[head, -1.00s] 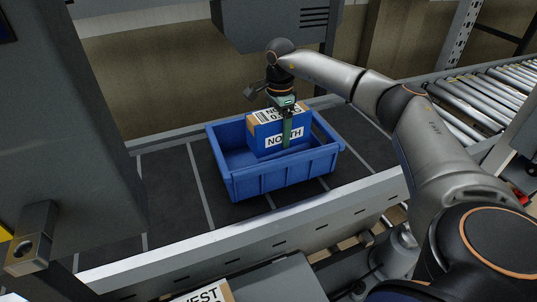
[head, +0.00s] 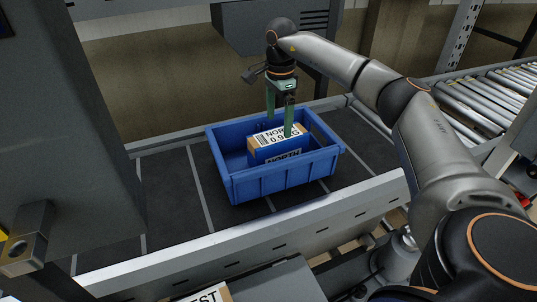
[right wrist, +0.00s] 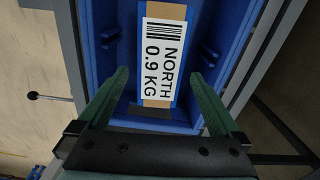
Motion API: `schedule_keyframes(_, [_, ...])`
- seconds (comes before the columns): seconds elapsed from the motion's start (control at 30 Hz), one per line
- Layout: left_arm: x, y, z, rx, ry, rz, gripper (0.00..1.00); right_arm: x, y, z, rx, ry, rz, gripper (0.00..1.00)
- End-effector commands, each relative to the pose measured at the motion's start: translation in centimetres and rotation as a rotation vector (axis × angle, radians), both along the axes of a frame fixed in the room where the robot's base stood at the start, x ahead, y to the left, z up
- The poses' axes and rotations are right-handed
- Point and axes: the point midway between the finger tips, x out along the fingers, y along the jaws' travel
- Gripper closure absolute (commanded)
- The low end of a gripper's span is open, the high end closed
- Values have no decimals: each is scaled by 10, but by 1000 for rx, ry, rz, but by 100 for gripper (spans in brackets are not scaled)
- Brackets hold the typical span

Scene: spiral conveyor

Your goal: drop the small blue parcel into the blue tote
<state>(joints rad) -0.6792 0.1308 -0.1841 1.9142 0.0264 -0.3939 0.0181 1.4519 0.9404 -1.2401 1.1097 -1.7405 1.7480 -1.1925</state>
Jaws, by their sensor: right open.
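The small blue parcel (head: 272,145), with tan tape and a white label reading NORTH and 0.9 KG, is down inside the blue tote (head: 275,180). The tote stands on the dark belt. My right gripper (head: 279,122) is open above the parcel, its green fingers apart. In the right wrist view the parcel (right wrist: 161,55) lies beyond the spread fingers of my right gripper (right wrist: 160,88), with the blue tote (right wrist: 98,60) walls around it. My left gripper is not in view.
The belt (head: 170,195) has free room left of the tote. A metal side rail (head: 250,235) runs along its near edge. A roller conveyor (head: 490,95) is at the right. Another labelled parcel (head: 212,294) shows partly at the bottom edge.

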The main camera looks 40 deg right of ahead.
Motion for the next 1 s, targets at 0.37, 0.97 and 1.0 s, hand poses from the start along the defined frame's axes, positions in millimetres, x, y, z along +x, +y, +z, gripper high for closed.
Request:
schedule_keyframes(0.37, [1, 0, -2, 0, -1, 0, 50, 1, 0, 71, 0, -4, 0, 0])
schedule_keyframes(0.97, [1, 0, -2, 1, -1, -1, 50, 0, 0, 79, 0, -3, 0, 0])
schedule_keyframes(1.0, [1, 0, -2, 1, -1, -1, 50, 0, 0, 79, 0, -3, 0, 0])
